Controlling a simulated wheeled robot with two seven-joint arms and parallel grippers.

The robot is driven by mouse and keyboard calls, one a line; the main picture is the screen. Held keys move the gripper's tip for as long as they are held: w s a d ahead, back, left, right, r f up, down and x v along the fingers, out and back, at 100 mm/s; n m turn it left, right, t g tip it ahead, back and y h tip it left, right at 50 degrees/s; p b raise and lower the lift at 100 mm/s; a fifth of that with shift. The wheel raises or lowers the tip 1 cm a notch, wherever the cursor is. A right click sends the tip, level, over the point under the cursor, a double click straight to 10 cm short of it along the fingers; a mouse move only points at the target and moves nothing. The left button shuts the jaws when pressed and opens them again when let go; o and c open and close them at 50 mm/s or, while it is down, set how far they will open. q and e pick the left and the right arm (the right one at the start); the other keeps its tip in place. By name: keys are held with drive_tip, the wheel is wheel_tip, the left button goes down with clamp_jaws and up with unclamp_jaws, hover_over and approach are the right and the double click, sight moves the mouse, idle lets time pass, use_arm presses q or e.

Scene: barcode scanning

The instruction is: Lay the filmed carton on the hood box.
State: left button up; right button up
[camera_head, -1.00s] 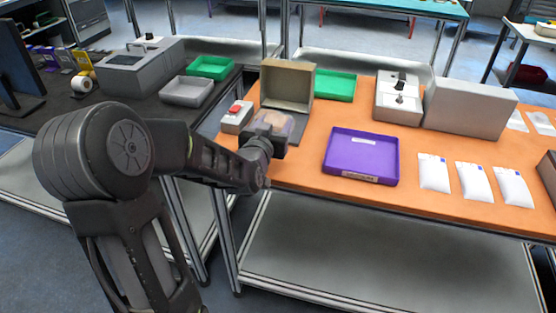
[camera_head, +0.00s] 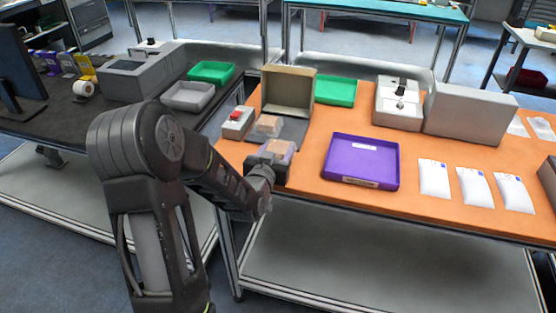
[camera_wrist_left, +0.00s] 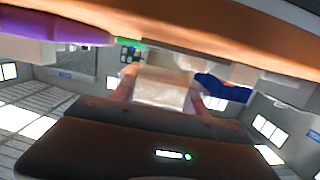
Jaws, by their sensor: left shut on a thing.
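The hood box (camera_head: 288,92) is a tan, open-fronted box standing at the back left of the orange table. My left gripper (camera_head: 272,162) is shut on the filmed carton (camera_head: 279,148), a small tan block with a shiny wrap, above the table's left front part. In the left wrist view the carton (camera_wrist_left: 162,90) sits between the two fingers and looks pale and glossy. The held carton is in front of the hood box and apart from it. A similar small tan block (camera_head: 267,125) with a greyish top lies before the hood opening. My right gripper is not in view.
A small box with a red button (camera_head: 237,122) stands left of the hood box. A purple tray (camera_head: 361,161) is to the right, with a green tray (camera_head: 336,90) behind. White packets (camera_head: 434,178) lie at the right. Bare orange table shows between the gripper and the purple tray.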

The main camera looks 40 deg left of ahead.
use_arm(q)
drive_tip(key=shift+f, duration=0.1)
wheel_tip(320, 180, down, 4)
drive_tip(key=shift+r, duration=0.25)
drive_tip(key=shift+f+b, duration=0.25)
drive_tip(key=shift+b, duration=0.1)
drive_tip(key=o, duration=1.4)
drive_tip(key=shift+o, duration=0.2)
drive_tip(key=shift+r, duration=0.1)
